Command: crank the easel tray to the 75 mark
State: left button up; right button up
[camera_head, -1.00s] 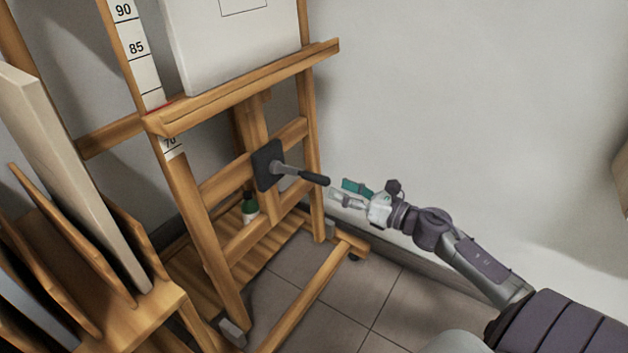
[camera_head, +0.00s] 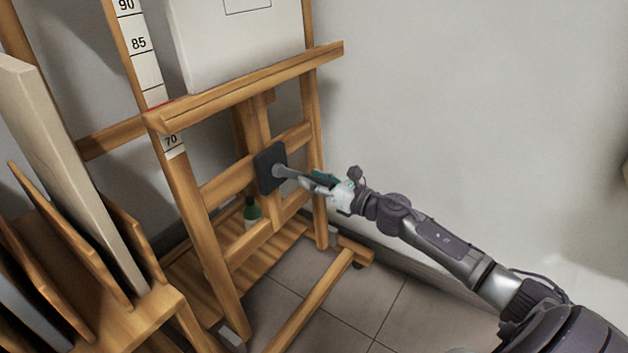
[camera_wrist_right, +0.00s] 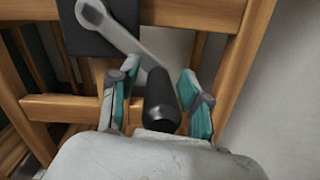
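The wooden easel tray (camera_head: 250,92) holds a white canvas (camera_head: 235,45) and crosses the number scale (camera_head: 139,43). A red mark (camera_head: 160,104) shows just above the tray's left end; 85 and 90 show above it and 70 just below. The crank has a dark square plate (camera_head: 270,167) and a grey arm (camera_head: 290,173). In the right wrist view its black handle (camera_wrist_right: 161,101) lies between the teal-padded fingers of my right gripper (camera_wrist_right: 160,72), with gaps on both sides. My right gripper (camera_head: 319,182) is open around the handle. My left gripper is out of view.
A wooden rack (camera_head: 140,315) with upright panels (camera_head: 75,165) stands at the left. A green-capped bottle (camera_head: 251,212) stands on the easel's lower slats. A plain wall is behind and right; tiled floor (camera_head: 335,325) is free in front.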

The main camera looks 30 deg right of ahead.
grip_shut()
jog(key=shift+d+r, duration=0.1)
jog(key=shift+d, duration=0.05)
